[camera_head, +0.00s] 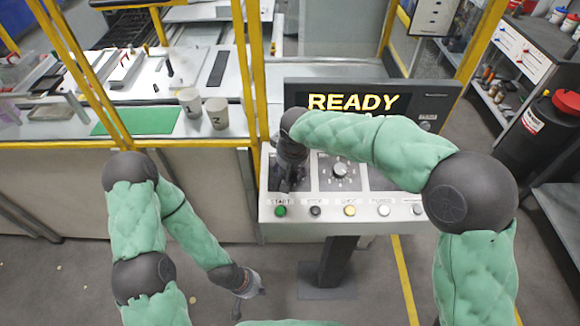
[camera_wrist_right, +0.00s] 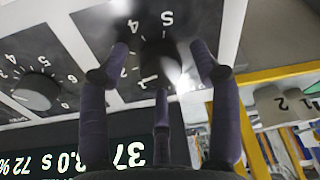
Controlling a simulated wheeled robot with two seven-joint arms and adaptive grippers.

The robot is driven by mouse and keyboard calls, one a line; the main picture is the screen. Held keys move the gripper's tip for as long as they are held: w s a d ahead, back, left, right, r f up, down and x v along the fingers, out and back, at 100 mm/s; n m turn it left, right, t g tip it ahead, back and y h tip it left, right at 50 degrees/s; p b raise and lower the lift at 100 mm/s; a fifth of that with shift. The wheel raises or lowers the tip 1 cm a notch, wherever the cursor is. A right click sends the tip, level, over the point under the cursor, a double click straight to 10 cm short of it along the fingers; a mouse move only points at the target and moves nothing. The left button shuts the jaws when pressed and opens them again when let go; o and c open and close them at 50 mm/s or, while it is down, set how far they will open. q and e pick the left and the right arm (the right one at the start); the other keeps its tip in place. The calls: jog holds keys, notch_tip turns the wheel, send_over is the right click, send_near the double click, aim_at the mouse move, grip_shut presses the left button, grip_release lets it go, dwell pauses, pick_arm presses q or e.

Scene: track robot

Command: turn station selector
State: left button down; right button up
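The control panel (camera_head: 385,207) has a dial with a black knob (camera_head: 340,170) in the middle. Another dial at the panel's left is mostly hidden by my right gripper (camera_head: 288,180), which points down at it. In the right wrist view, that dial's dark knob (camera_wrist_right: 160,62), with digits such as 4 and 5 around it, lies between the spread fingers of my right gripper (camera_wrist_right: 161,62). Gaps show between the fingers and the knob, so it looks open and not closed on it. My left gripper (camera_head: 252,296) hangs low over the floor, fingers apart and empty.
A screen (camera_head: 425,98) reading READY stands behind the panel, partly covered by my right arm. A row of buttons, with a green one (camera_head: 281,211), lines the panel's front edge. Two cups (camera_head: 217,114) and a green mat (camera_head: 150,121) sit on the bench behind yellow posts.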

jog(key=v, duration=1.2)
dwell(0.4)
